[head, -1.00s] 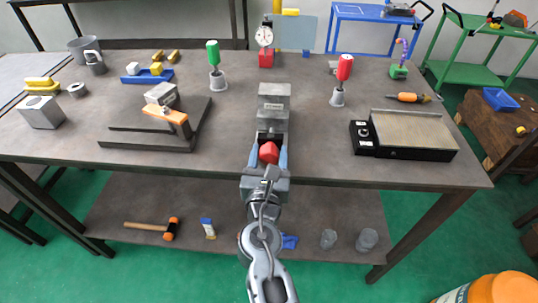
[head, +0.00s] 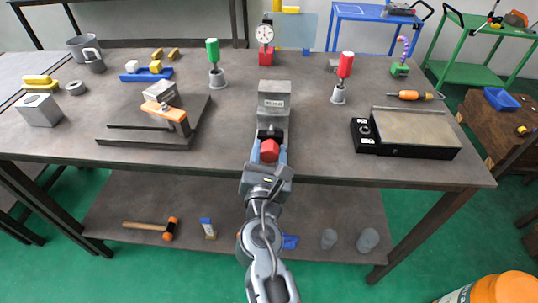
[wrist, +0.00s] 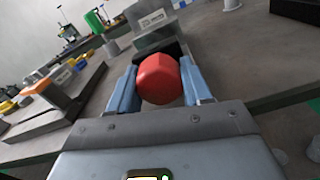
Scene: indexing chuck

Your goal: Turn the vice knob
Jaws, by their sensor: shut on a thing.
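The vice knob (head: 269,150) is a red, rounded, faceted knob on the front of the grey vice (head: 272,101), which stands at the front middle of the workbench. In the wrist view the knob (wrist: 158,79) sits between the two blue fingers of my gripper (wrist: 160,84). My gripper (head: 269,155) is shut on the knob, with one finger on each side. The gripper's palm is tilted against the bench edge in the head view. The back of the knob, where it joins the vice, is hidden.
On the workbench (head: 325,150), a grey plate with an orange clamp (head: 166,110) stands left of the vice. A black-framed box (head: 405,135) stands right. Green-handled (head: 213,50) and red-handled (head: 345,66) tools stand behind. Bench space close beside the vice is clear.

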